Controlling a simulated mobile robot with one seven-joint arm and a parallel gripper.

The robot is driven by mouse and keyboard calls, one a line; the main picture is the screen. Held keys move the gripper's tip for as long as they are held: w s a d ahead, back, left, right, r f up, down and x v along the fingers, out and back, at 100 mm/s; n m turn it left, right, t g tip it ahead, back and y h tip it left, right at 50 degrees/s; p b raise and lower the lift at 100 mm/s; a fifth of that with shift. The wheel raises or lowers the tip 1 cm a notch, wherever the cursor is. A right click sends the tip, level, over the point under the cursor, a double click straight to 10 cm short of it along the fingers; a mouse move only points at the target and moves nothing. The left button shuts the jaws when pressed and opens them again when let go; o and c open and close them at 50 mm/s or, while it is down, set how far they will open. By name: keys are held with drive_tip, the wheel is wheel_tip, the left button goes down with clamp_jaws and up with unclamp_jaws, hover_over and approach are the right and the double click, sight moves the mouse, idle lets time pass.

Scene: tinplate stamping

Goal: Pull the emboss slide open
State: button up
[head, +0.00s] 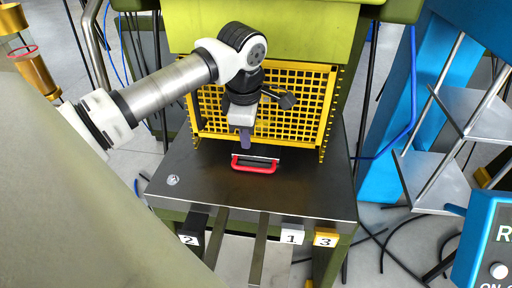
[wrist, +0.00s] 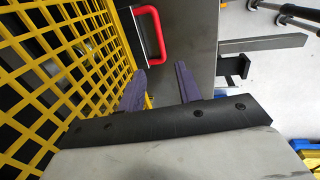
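A red U-shaped handle (head: 256,169) lies on the dark metal table (head: 315,190), at the foot of the yellow mesh guard. It looks like the handle of the emboss slide, but no label on it can be read. The handle also shows in the wrist view (wrist: 163,38), at the top, beyond the fingertips. My gripper (head: 246,142) hangs just behind and above the handle, in front of the guard. In the wrist view its two purple fingers (wrist: 161,75) are apart with nothing between them. The gripper is not touching the handle. The slide behind the handle is mostly hidden.
The yellow mesh guard (head: 312,95) stands close behind my gripper. Blocks marked 2 (head: 190,238), 1 (head: 291,236) and 3 (head: 325,237) sit at the table's front edge, with metal bars (head: 262,245) projecting. A blue-framed rack (head: 440,108) stands right. The tabletop beside the handle is clear.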

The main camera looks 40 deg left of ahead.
sight(251, 168)
drive_tip(key=f, duration=0.4)
drive_tip(key=w+f+p, duration=0.1)
drive_tip(key=f, duration=0.3)
drive_tip(key=w+a+f, duration=0.1)
drive_tip(key=f, duration=0.4)
drive_tip(key=shift+w+p, duration=0.1)
drive_tip(key=shift+p, duration=0.25)
clamp_jaws()
